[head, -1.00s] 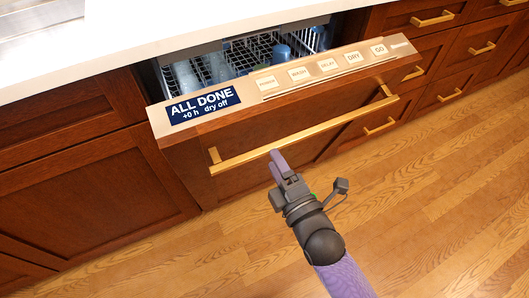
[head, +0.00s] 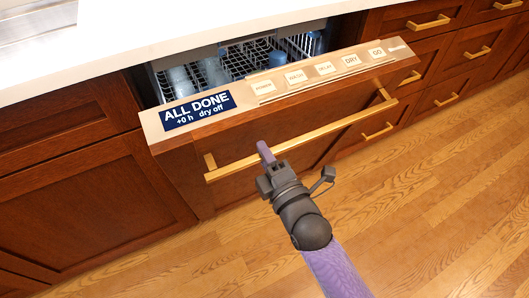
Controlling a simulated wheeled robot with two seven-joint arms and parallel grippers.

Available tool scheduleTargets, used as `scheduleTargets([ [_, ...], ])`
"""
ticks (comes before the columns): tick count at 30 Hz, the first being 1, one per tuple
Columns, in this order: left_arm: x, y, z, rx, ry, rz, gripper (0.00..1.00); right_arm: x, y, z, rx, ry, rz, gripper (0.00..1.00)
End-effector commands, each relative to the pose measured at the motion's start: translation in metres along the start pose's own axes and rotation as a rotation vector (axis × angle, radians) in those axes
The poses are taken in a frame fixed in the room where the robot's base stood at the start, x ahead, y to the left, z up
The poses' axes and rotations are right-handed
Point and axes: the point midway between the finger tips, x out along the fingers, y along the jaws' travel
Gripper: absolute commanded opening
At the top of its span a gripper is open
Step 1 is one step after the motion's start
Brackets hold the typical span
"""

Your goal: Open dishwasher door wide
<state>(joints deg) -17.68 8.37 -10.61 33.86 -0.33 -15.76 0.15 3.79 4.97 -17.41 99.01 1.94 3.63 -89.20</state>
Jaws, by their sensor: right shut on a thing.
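The dishwasher door (head: 310,140) has a wood front, a beige control strip and a dark "ALL DONE" label. It is tilted partly open toward me. A long gold handle (head: 330,129) runs across its upper front. My right gripper (head: 263,152) is at the left half of the handle and shut on it; the hand partly hides the door front. Through the gap above the door, the dishwasher interior (head: 220,65) shows a rack with several glasses and cups. My left gripper is not in view.
A white countertop (head: 120,45) overhangs the dishwasher. Wood cabinets (head: 90,200) stand at the left, and drawers with gold handles (head: 429,21) at the right. The wooden floor (head: 430,220) in front is clear.

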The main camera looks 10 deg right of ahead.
Motion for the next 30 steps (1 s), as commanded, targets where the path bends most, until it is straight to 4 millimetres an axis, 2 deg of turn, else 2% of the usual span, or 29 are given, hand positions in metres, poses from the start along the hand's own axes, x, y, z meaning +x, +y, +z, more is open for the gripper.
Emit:
scheduleTargets([
  [15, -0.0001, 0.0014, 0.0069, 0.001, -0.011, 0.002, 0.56, -0.0003, -0.0008, -0.0001, 0.000, 0.000, -0.002, 0.00],
  [30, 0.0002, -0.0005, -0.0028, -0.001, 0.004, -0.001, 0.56, -0.0004, -0.0011, -0.0001, 0.000, 0.000, -0.003, 0.00],
])
